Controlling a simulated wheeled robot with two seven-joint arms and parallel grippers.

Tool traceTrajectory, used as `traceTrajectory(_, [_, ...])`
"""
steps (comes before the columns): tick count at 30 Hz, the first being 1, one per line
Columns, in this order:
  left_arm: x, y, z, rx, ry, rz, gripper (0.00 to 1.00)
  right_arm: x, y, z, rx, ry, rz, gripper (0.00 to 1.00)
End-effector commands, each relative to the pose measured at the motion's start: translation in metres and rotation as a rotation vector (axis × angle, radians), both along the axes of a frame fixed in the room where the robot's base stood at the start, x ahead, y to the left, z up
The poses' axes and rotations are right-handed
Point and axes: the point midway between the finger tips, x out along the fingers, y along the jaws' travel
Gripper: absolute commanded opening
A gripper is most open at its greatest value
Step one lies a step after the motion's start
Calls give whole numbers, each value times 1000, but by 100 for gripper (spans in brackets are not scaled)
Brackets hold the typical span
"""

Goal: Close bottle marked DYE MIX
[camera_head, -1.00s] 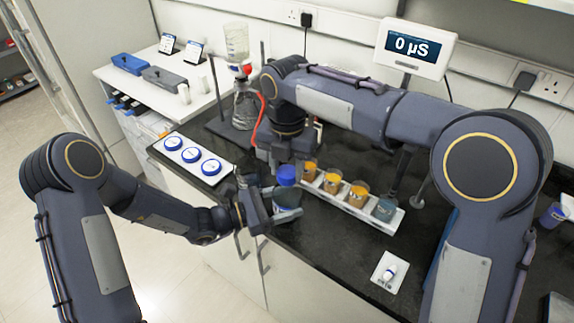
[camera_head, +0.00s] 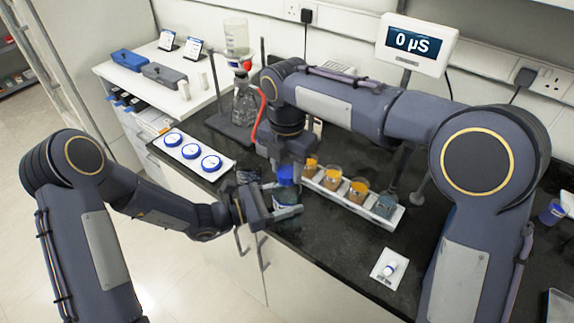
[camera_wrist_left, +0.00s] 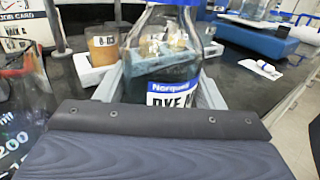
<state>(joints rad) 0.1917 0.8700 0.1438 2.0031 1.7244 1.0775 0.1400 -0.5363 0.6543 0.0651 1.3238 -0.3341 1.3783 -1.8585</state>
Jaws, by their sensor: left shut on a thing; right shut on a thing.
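The bottle (camera_head: 286,194) is dark with clear upper walls. Its label (camera_wrist_left: 172,97) reads "Norquay" and "DYE", with the rest cut off, in the left wrist view. My left gripper (camera_head: 283,212) is shut around the bottle's body, holding it upright over the dark bench. My right gripper (camera_head: 287,171) comes down from above and is shut on the blue cap (camera_head: 285,174) at the bottle's top. A blue edge of the cap also shows at the top of the left wrist view (camera_wrist_left: 176,2). Whether the cap is seated on the neck cannot be told.
Just behind the bottle, a white rack (camera_head: 372,213) holds several beakers. A white plate with three blue-topped round items (camera_head: 190,152) lies at left. A stand with a flask (camera_head: 243,105) is behind.

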Motion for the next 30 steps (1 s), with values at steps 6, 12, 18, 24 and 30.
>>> traceTrajectory(6, [0, 0, 0, 0, 0, 1, 0, 1, 1, 0, 0, -1, -585, 18])
traceTrajectory(12, [0, 0, 0, 0, 0, 1, 0, 1, 1, 0, -1, -1, -1139, 18])
traceTrajectory(18, [0, 0, 0, 0, 0, 1, 0, 2, 1, 0, 0, -2, -1698, 18])
traceTrajectory(24, [0, 0, 0, 0, 0, 1, 0, 2, 0, 0, 2, -2, -2261, 18])
traceTrajectory(30, [0, 0, 0, 0, 0, 0, 0, 2, 0, -1, 2, -1, -2830, 18])
